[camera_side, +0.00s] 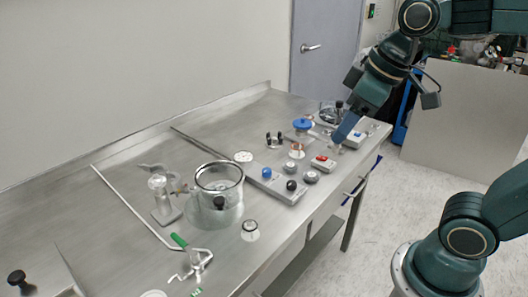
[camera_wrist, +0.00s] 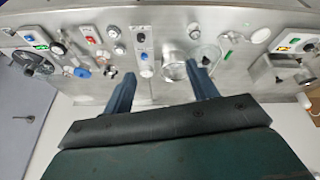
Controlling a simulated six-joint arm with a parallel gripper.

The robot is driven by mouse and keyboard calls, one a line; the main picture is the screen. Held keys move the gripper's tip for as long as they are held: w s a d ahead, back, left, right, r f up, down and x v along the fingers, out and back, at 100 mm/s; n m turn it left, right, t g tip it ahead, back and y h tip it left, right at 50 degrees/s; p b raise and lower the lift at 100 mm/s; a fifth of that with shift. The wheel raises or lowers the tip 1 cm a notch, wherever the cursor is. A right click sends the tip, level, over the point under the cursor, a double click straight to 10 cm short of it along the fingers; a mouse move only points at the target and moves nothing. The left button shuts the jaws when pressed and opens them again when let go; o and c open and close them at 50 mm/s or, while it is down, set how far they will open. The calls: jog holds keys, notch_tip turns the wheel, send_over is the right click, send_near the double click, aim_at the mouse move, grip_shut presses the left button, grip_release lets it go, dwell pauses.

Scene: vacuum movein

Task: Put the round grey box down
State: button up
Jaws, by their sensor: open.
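Two small round grey pieces stand close together on the steel table, one (camera_side: 311,177) by the red-button box and one (camera_side: 290,167) just behind it. I cannot tell which of them is the round grey box. In the wrist view two small round grey pieces (camera_wrist: 119,48) show beyond my fingers, too small to make out well. My gripper (camera_side: 338,142) is at the far end of the table, behind these pieces and apart from them. In the wrist view my gripper (camera_wrist: 162,88) has its two fingers spread wide, with nothing held between them.
The steel table (camera_side: 130,205) holds a red-button box (camera_side: 323,162), a strip with blue and black knobs (camera_side: 280,185), a blue-topped piece (camera_side: 302,124), a box with a blue button (camera_side: 355,136) and a glass chamber (camera_side: 220,180). A green-handled clamp (camera_side: 190,258) lies near the front. Bare steel shows along the back.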

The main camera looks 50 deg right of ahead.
jog(key=s+f+m+t, duration=0.1)
jog(key=s+f+m, duration=0.1)
jog(key=s, duration=0.4)
jog(key=shift+s+d+f+m, duration=0.25)
jog(key=shift+d+f+m, duration=0.05)
jog(key=shift+f, duration=0.1)
dwell(0.3)
